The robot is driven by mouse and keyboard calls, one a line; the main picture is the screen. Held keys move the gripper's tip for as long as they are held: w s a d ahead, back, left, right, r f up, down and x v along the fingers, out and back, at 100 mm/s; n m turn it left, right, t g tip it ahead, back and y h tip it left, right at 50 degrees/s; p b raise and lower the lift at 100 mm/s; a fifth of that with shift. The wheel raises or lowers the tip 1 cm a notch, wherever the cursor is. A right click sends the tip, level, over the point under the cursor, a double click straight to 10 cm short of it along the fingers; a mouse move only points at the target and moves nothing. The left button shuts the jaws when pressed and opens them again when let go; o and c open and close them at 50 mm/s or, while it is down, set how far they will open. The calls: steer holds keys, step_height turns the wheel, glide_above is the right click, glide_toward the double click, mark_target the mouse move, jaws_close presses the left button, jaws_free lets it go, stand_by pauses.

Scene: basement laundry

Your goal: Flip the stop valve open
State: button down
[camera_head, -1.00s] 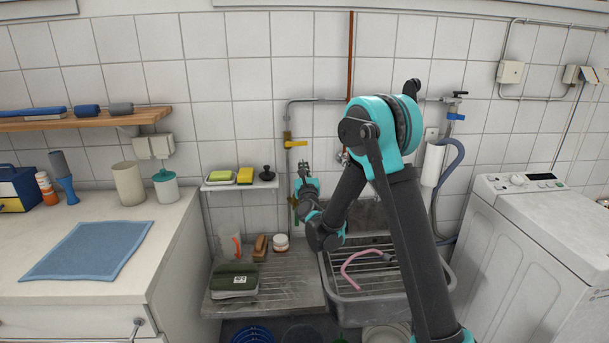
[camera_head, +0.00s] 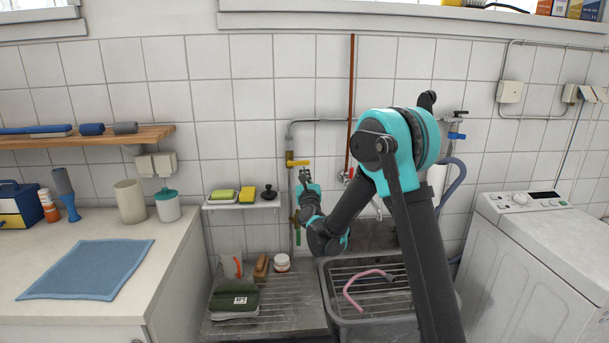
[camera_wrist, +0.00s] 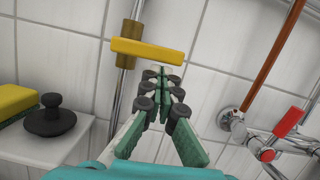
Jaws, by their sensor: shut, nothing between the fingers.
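The stop valve is on the vertical wall pipe, and its yellow lever (camera_head: 298,163) lies horizontal, across the pipe. In the wrist view the yellow lever (camera_wrist: 148,52) crosses the pipe just beyond my fingertips, with the brass valve body partly behind it. My gripper (camera_head: 305,175) is shut and empty, just below and slightly right of the lever. In the wrist view my gripper (camera_wrist: 164,76) points up toward the lever's right half. The fingertips look very close to it; I cannot tell whether they touch.
A small shelf (camera_head: 240,203) with sponges and a black plug (camera_wrist: 53,117) is left of the pipe. A red-handled tap (camera_wrist: 289,122) and a copper pipe (camera_head: 351,90) are to the right. A green lever (camera_head: 298,238) is lower down. The sink (camera_head: 345,315) is below my arm.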

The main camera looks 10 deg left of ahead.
mark_target(306, 163)
steer(key=shift+d+r+n+y, duration=0.15)
steer(key=shift+r+n+y, duration=0.2)
steer(key=shift+n, duration=0.45)
steer(key=n, duration=0.1)
steer(key=r+n+y, duration=0.1)
steer(key=n, duration=0.1)
steer(key=shift+d+r+g, duration=0.1)
steer(key=shift+d+g, duration=0.1)
steer(key=shift+g, duration=0.2)
steer(key=r+n, duration=0.1)
steer(key=n, duration=0.1)
steer(key=r+n+y, duration=0.1)
steer(key=n, duration=0.1)
steer(key=shift+n+g, duration=0.3)
steer(key=shift+g, duration=0.1)
steer(key=r+n, duration=0.1)
steer(key=n, duration=0.1)
steer(key=a+r+n+g, duration=0.1)
steer(key=n, duration=0.2)
steer(key=a+r+n+g, duration=0.1)
steer(key=n, duration=0.2)
steer(key=shift+s+y, duration=0.15)
steer(key=shift+y, duration=0.2)
